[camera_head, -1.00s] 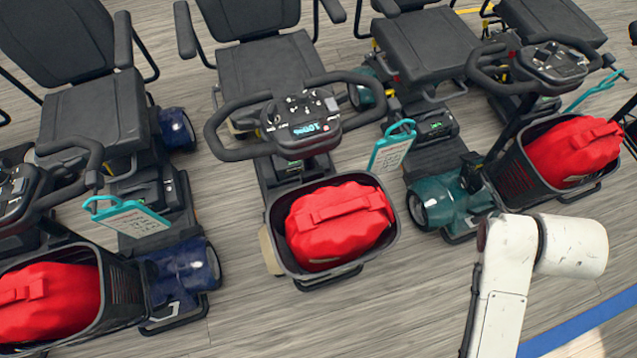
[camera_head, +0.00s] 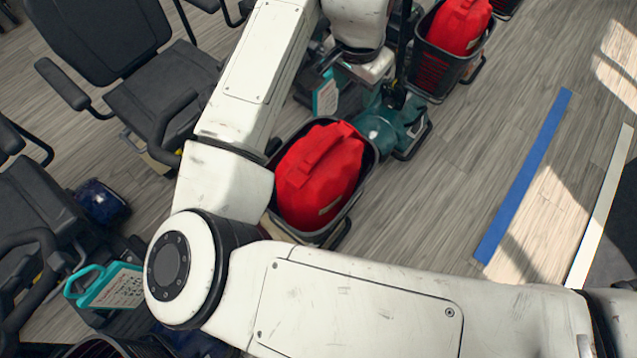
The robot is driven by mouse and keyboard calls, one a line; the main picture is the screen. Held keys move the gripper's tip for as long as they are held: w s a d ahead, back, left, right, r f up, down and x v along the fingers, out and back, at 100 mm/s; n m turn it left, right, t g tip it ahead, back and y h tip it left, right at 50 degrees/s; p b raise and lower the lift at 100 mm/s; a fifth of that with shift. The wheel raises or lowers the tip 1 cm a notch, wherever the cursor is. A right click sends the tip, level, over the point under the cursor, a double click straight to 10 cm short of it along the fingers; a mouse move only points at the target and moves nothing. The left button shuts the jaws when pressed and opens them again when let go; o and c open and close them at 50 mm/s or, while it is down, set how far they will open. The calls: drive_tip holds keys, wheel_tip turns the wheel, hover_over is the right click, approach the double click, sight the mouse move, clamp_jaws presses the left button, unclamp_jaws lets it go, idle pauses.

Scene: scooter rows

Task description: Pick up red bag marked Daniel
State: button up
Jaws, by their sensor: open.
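A red bag (camera_head: 318,175) sits in the dark basket (camera_head: 348,207) of the middle scooter. A second red bag (camera_head: 459,24) sits in another scooter's basket (camera_head: 430,72) at the top. A teal tag (camera_head: 326,96) hangs between these two scooters, and another teal tag (camera_head: 115,287) is at lower left. The writing on the tags is too small to read, so I cannot tell which bag is Daniel's. My gripper (camera_head: 370,68) is at the arm's end at the top, left of the second bag and apart from both bags. Its fingers are largely hidden and hold nothing visible.
Scooter seats (camera_head: 120,60) and handlebars fill the left side. My arm crosses the picture and hides the middle scooter's handlebar. Wooden floor (camera_head: 440,190) is free at right, with a blue floor stripe (camera_head: 522,178) and a white stripe (camera_head: 602,205).

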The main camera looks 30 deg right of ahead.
drive_tip(key=s+a+f+g+y, duration=0.1)
drive_tip(key=a+f+y, duration=0.1)
drive_tip(key=a, duration=0.7)
hover_over(319, 149)
drive_tip(key=f, duration=0.4)
drive_tip(key=shift+s+a+f, duration=0.3)
drive_tip(key=shift+w+d+f+p, duration=0.15)
drive_tip(key=shift+f+p, duration=0.1)
drive_tip(key=shift+f, duration=1.25)
drive_tip(key=shift+w+d+f+p, duration=0.15)
drive_tip(key=shift+f+p, duration=0.1)
drive_tip(key=shift+f, duration=1.2)
drive_tip(key=shift+s, duration=0.1)
clamp_jaws()
